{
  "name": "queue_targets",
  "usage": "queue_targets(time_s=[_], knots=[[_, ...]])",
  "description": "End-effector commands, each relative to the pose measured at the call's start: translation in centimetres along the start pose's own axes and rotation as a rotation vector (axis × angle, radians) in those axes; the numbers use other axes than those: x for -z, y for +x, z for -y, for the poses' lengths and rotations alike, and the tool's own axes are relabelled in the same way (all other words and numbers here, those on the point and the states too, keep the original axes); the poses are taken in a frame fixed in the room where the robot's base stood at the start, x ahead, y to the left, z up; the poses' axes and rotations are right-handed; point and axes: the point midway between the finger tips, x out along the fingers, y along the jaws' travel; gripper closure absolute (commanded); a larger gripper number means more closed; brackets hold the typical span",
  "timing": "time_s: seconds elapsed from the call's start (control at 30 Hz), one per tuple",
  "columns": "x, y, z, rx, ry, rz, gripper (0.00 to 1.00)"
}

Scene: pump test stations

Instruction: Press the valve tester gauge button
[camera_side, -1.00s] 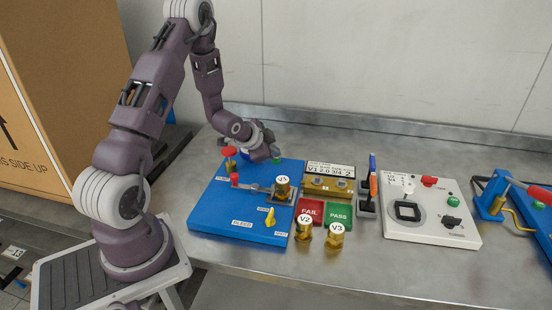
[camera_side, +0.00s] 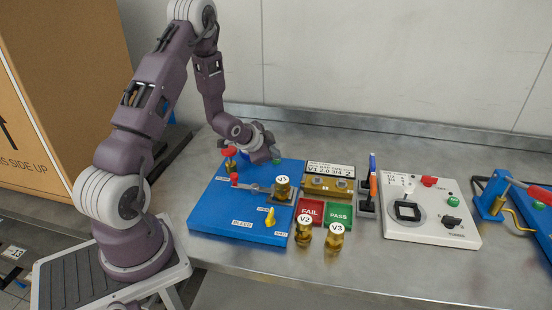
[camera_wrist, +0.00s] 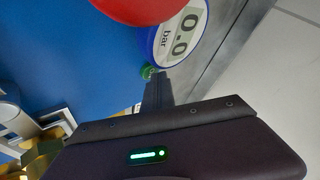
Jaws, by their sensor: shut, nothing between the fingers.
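The valve tester is a blue board (camera_side: 215,205) with a gauge at its back, mostly hidden behind my gripper in the side view. In the wrist view the gauge (camera_wrist: 180,35) has a blue rim and reads 0.0 bar. A green button (camera_wrist: 148,72) shows beside the gauge, partly covered by my fingertips. The green button (camera_side: 277,161) also shows at the back right of the board in the side view. My gripper (camera_side: 274,154) is shut and empty, pointing down close to the button. In the wrist view its fingertips (camera_wrist: 156,82) overlap the button's edge; contact cannot be told.
A red knob (camera_side: 229,152) stands left of my gripper. Valve V1 (camera_side: 283,188) sits on the board; V2 (camera_side: 304,232) and V3 (camera_side: 336,236) stand in front of the FAIL and PASS pads. A brass block (camera_side: 327,186) and a white panel (camera_side: 420,225) lie right.

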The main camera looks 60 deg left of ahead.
Motion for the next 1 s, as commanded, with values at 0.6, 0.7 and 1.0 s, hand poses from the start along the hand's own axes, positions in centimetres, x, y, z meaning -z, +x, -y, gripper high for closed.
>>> queue_targets(time_s=[0.6,0.7,1.0], knots=[[2.0,-2.8,2.1,0.003,0.001,-0.002,1.00],[2.7,-3.6,2.7,0.002,0.000,-0.002,1.00],[3.3,-4.7,3.4,0.000,0.000,0.001,1.00]])
